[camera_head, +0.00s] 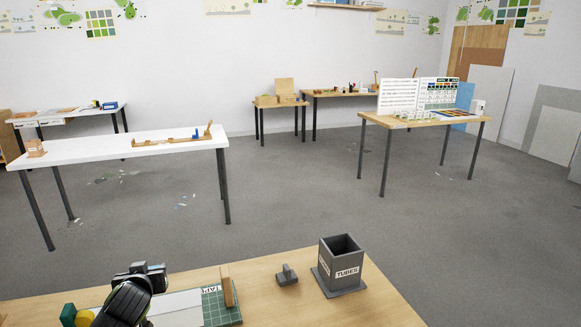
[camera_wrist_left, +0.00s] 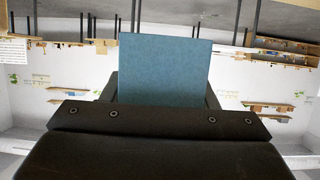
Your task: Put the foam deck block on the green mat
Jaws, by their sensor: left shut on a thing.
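A flat blue foam deck block (camera_wrist_left: 165,70) stands between the two dark fingers of my left gripper in the left wrist view, held at its lower part. In the head view my left gripper (camera_head: 140,270) is at the lower left, above the wooden table, and I cannot clearly make out the block there. The green mat (camera_head: 218,308) with a grid lies on the table to the right of the gripper, partly cut off by the picture's lower edge. My right gripper is not in view.
A pale strip (camera_head: 176,303) lies left of the mat's visible part. An upright wooden piece (camera_head: 227,286) stands at its right side. A grey tubes holder (camera_head: 341,268) and a small dark grey object (camera_head: 287,275) stand further right. Green and yellow pieces (camera_head: 70,315) are at lower left.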

